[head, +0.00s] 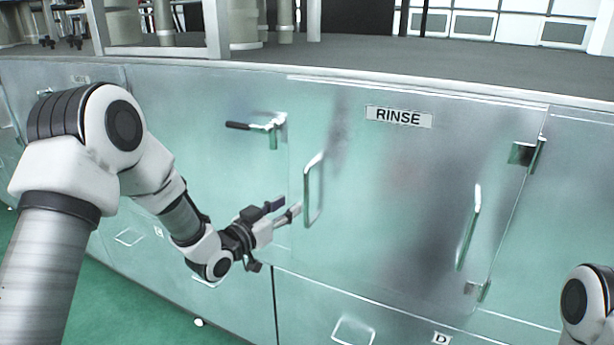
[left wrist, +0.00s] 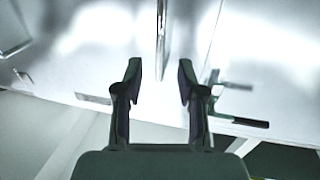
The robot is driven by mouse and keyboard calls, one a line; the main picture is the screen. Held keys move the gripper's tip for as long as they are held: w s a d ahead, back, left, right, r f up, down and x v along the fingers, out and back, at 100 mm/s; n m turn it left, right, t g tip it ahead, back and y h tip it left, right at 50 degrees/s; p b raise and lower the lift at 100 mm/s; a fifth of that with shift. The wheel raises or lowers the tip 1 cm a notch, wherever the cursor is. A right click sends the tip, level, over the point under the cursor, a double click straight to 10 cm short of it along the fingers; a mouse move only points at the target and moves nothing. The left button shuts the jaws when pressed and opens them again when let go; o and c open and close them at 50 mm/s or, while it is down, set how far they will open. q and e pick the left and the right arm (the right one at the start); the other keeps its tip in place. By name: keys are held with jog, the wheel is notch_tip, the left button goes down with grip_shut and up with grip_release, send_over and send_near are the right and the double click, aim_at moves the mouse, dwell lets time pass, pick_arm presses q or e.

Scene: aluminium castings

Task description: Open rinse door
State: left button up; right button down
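The rinse door (head: 400,190) is a metal panel labelled RINSE (head: 398,117), and it looks closed. Its left bar handle (head: 312,190) stands upright near the left edge. A latch with a black lever (head: 258,125) sits left of the door's upper left edge; it also shows in the left wrist view (left wrist: 240,122). My left gripper (head: 289,208) is open and empty, just left of the left handle. In the left wrist view the handle (left wrist: 161,40) lies ahead, between the lines of the two fingers (left wrist: 160,75). My right gripper is out of view.
A second bar handle (head: 468,228) is on the door's right side, with hinges (head: 523,154) at the right edge. Lower panels with recessed pulls (head: 353,331) lie below. A grey countertop (head: 400,75) runs above. Part of my right arm shows at the lower right.

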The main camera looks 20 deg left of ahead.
aim_at(305, 193)
pick_arm(q)
jog(key=p+x, duration=0.1)
jog(key=x, duration=0.3)
jog(key=p+x, duration=0.1)
jog(key=x, duration=0.3)
jog(key=shift+r, duration=0.2)
grip_shut()
